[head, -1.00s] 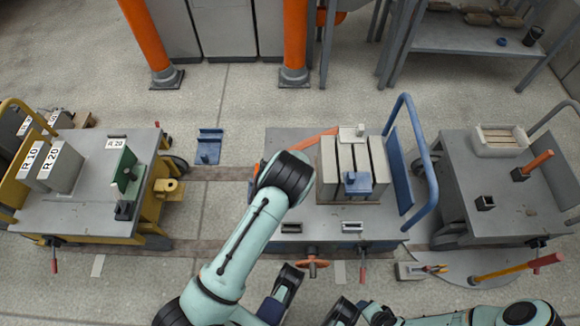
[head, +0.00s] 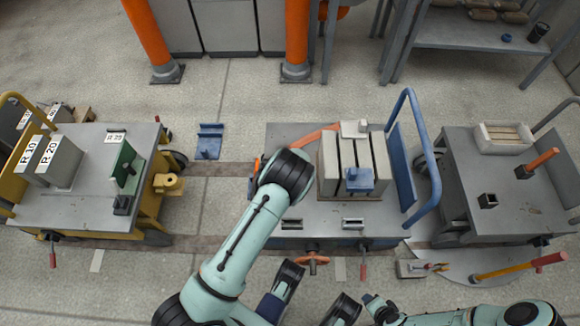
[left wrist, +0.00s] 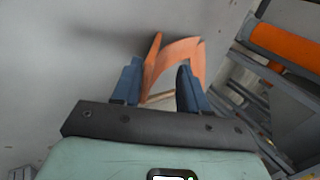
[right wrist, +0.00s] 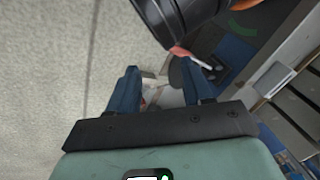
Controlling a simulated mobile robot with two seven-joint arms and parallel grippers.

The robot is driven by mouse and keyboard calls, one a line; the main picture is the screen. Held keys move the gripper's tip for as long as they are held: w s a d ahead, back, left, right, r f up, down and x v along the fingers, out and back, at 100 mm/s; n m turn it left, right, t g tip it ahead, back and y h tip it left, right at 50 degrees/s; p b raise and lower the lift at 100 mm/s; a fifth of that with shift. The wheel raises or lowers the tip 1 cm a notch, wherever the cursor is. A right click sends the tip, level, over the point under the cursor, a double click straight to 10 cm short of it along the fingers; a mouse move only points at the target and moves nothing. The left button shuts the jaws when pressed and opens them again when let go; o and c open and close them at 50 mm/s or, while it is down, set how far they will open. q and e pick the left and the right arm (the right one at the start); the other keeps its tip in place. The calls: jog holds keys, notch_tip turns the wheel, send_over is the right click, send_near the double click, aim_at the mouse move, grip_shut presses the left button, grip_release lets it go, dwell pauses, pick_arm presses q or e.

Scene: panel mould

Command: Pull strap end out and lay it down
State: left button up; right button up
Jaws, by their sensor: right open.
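The orange strap (head: 318,136) runs left from the block stack (head: 346,168) on the middle cart and passes behind my left arm. In the left wrist view the strap (left wrist: 183,50) is bent over, with a narrow orange part standing between the fingers. My left gripper (left wrist: 157,68) is open around this part, with gaps beside it. In the head view my left arm hides that gripper. My right gripper (right wrist: 158,75) is open, and I see nothing gripped in it. A blue clamp-like piece (head: 359,180) sits on the front of the stack.
The middle cart (head: 330,215) has a blue rail (head: 428,160) on its right. A yellow cart (head: 75,208) stands left and a grey cart (head: 520,215) right. A yellow-and-red bar (head: 520,268) lies at the lower right. Floor shows between the carts.

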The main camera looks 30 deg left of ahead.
pick_arm(q)
jog(key=p+v, duration=0.4)
jog(key=v, duration=0.9)
jog(key=shift+r+p, duration=0.2)
jog(key=shift+p, duration=0.1)
pick_arm(e)
jog(key=s+a+r+g+y, duration=0.1)
jog(key=s+a+r+g, duration=0.1)
jog(key=s+r, duration=0.3)
jog(key=shift+s+a+r+n, duration=0.15)
jog(key=shift+s+a+n, duration=0.15)
jog(key=shift+s+a, duration=0.6)
pick_arm(q)
jog(key=shift+s, duration=0.1)
pick_arm(e)
jog(key=shift+s+d, duration=0.15)
